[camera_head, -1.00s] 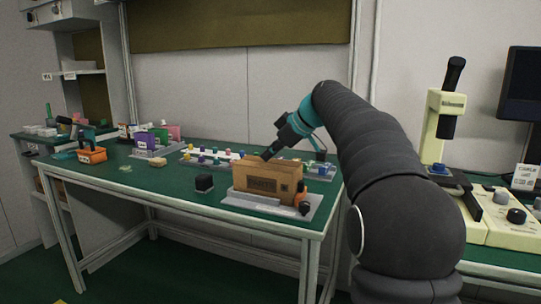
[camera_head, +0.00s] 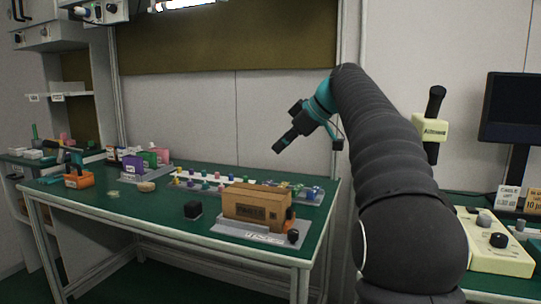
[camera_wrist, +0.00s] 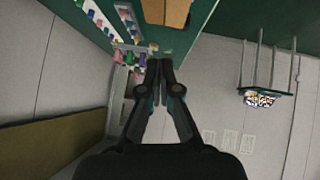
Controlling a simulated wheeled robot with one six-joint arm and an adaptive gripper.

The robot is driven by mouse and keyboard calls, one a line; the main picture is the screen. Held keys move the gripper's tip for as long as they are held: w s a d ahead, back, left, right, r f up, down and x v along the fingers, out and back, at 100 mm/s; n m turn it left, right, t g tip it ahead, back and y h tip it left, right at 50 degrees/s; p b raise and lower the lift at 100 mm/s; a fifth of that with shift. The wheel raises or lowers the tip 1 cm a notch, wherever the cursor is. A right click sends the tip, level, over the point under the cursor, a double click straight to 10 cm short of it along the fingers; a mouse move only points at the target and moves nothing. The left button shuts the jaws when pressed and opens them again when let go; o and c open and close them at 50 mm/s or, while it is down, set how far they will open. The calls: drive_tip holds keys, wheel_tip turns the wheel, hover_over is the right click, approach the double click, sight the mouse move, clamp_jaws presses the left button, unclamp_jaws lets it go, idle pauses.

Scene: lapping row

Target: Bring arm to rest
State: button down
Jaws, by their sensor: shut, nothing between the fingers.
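My gripper (camera_head: 277,149) hangs in the air above the back of the green workbench (camera_head: 130,205), at the end of my dark arm. It points down and to the left. It is apart from the cardboard box (camera_head: 255,204) below it. In the wrist view my gripper (camera_wrist: 159,66) shows its two black fingers together, with nothing between them. The cardboard box (camera_wrist: 177,12) also shows there at the top edge.
Several small coloured parts line a rack behind. An orange holder (camera_head: 78,181) is at the far left. A microscope (camera_head: 434,128) and monitor (camera_head: 512,108) stand right.

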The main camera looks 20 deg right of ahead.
drive_tip(key=s+a+f+m+h, duration=0.25)
drive_tip(key=s+f+m, duration=0.2)
drive_tip(key=s, duration=0.45)
drive_tip(key=s+a+f+m+h, duration=0.1)
drive_tip(key=s+a+f+m, duration=0.3)
drive_tip(key=s, duration=0.4)
drive_tip(key=s+f+m+g+h, duration=0.1)
drive_tip(key=s+f+m+h, duration=0.1)
drive_tip(key=s+f, duration=1.7)
drive_tip(key=shift+f+m+h, duration=0.35)
drive_tip(key=shift+f+m, duration=0.2)
drive_tip(key=shift+m, duration=0.1)
